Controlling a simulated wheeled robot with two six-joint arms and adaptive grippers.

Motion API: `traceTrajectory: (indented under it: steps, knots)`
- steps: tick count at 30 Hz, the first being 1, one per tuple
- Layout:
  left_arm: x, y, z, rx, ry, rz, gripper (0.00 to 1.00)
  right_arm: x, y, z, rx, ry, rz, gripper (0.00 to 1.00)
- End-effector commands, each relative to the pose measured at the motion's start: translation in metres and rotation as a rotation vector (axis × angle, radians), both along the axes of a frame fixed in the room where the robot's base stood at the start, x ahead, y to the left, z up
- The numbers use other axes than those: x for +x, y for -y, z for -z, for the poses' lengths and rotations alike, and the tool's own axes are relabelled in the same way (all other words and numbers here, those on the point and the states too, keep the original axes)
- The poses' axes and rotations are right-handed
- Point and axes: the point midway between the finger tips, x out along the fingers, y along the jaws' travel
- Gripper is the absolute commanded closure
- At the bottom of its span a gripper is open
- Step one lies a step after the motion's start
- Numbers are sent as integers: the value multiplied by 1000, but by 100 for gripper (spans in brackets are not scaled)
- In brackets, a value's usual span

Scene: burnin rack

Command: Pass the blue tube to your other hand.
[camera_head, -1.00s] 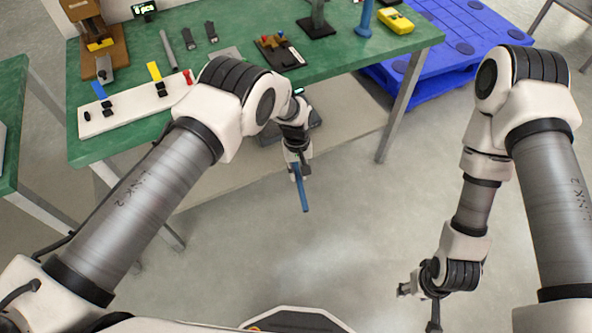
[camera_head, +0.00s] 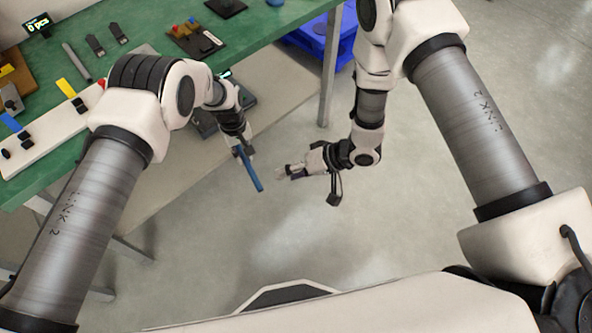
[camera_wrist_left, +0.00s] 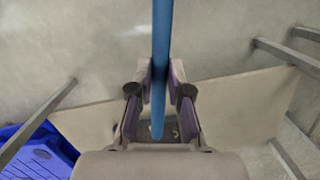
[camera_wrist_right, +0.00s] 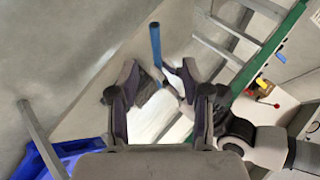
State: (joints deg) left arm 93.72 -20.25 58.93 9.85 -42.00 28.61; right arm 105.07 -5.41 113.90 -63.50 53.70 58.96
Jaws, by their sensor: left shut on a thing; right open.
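The blue tube (camera_head: 250,172) is a thin straight rod held in my left gripper (camera_head: 241,150), in front of the green bench. In the left wrist view the tube (camera_wrist_left: 162,60) runs between the two fingers (camera_wrist_left: 160,88), which are shut on it. My right gripper (camera_head: 287,172) is open and empty, a short way to the right of the tube, pointing toward it. In the right wrist view the tube (camera_wrist_right: 155,45) shows beyond the open fingers (camera_wrist_right: 160,80), apart from them, with my left gripper at its lower end.
The green bench (camera_head: 270,38) stands behind, with a white board (camera_head: 50,140), clips, a grey rod (camera_head: 77,62) and small parts on it. The floor around the grippers is clear.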

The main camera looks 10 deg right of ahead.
Motion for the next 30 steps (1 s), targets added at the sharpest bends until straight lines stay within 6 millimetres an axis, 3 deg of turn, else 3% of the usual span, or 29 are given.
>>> traceTrajectory:
  steps: [12, 24, 25, 29, 30]
  knots:
    - [0, 0, 0, 0, 0, 0, 100, 16, -65, 59, 1, 0, -2, 52]
    - [0, 0, 0, 0, 0, 0, 100, 20, -76, 69, -1, -1, 2, 52]
    - [0, 0, 0, 0, 0, 0, 100, 20, -76, 69, -1, -1, 2, 56]
    - [0, 0, 0, 0, 0, 0, 100, 20, -76, 69, 0, -1, 1, 100]
    - [0, 0, 0, 0, 0, 0, 100, 20, -76, 69, 0, -1, 1, 100]
